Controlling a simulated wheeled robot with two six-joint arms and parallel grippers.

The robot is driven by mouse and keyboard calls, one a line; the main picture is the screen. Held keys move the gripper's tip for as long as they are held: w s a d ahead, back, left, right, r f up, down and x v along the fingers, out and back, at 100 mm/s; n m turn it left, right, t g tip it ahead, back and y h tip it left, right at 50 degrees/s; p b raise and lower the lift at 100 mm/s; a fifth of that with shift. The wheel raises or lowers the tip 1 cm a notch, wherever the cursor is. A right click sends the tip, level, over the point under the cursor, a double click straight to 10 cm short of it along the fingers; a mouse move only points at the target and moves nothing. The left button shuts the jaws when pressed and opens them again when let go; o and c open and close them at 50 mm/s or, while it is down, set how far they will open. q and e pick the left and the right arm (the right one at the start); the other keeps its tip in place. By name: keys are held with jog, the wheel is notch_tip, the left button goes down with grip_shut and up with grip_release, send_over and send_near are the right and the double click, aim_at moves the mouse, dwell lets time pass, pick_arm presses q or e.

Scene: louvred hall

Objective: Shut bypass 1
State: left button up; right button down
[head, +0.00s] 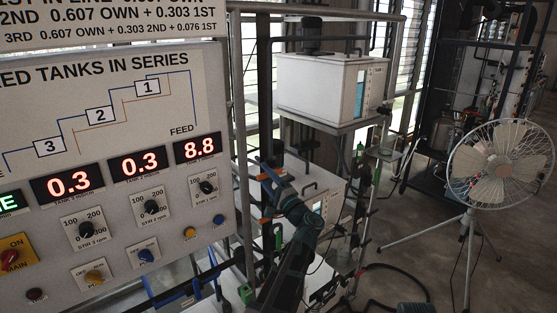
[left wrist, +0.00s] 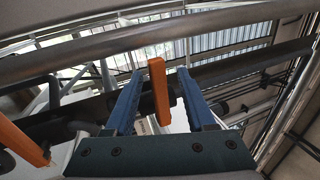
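An orange lever handle (left wrist: 158,92) stands upright between the two blue fingers of my left gripper (left wrist: 160,73) in the left wrist view, with a gap showing on each side. The gripper is open. A second orange handle (left wrist: 22,142) lies at the left edge of that view, outside the fingers. In the head view my left gripper (head: 270,172) reaches to the pipework beside the panel, with an orange handle (head: 263,177) by its fingers. No label shows which handle is bypass 1. My right gripper is not seen.
A control panel (head: 105,235) with dials and red readouts fills the left. A white tank (head: 315,85) stands on a shelf behind the arm, with another below. A grey pipe (left wrist: 120,45) crosses above the fingers. A fan (head: 500,165) stands at right on open floor.

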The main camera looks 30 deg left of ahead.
pick_arm(q)
jog(key=v, duration=0.4)
jog(key=r+b+v, duration=0.1)
jog(key=v, duration=0.2)
jog(key=shift+d, duration=0.15)
dwell(0.3)
jog(key=shift+b+v, duration=2.1)
jog(key=shift+v, duration=4.8)
